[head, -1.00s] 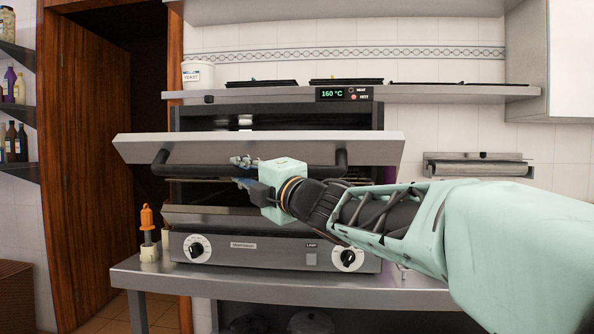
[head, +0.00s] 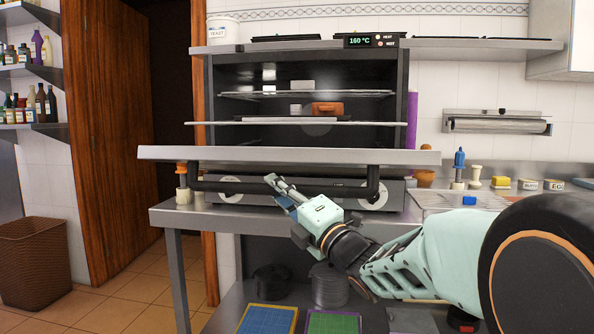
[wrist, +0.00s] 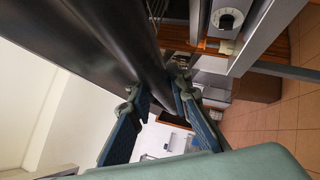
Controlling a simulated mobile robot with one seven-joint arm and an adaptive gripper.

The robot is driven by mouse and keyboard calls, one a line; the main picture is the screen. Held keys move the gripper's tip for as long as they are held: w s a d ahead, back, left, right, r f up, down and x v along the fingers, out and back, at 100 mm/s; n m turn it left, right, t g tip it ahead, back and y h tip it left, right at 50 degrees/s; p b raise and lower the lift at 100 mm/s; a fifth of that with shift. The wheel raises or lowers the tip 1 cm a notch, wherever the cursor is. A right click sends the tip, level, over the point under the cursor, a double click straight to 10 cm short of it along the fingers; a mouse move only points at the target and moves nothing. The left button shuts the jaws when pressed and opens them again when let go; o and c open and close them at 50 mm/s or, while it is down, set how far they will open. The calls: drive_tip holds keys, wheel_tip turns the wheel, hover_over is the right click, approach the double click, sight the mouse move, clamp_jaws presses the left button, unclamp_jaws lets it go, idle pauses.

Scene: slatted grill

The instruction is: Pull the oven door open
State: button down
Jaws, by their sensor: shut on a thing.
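The oven door (head: 290,155) is swung down to about level, seen almost edge-on, and the oven cavity behind it is open to view. The dark bar handle (head: 232,188) hangs from the door's near side. My gripper (head: 278,188) is shut on the handle near the bar's middle. In the wrist view the dark handle (wrist: 150,62) runs between the two fingers (wrist: 158,95). The fingertips' exact contact with the bar is partly hidden.
Inside the oven are racks (head: 310,93) and an orange-brown item (head: 327,108). The steel counter (head: 180,215) runs below the door. Bottles and small tubs stand at right. A wicker basket (head: 33,265) is on the floor at left, beside free floor.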

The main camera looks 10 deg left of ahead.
drive_tip(key=shift+w+f, duration=0.15)
drive_tip(key=shift+f, duration=1.2)
drive_tip(key=shift+w+f, duration=0.15)
drive_tip(key=shift+f, duration=1.2)
drive_tip(key=c, duration=1.8)
unclamp_jaws()
drive_tip(key=shift+o, duration=0.2)
drive_tip(key=shift+r, duration=0.1)
drive_tip(key=shift+s, duration=0.1)
drive_tip(key=v, duration=1.2)
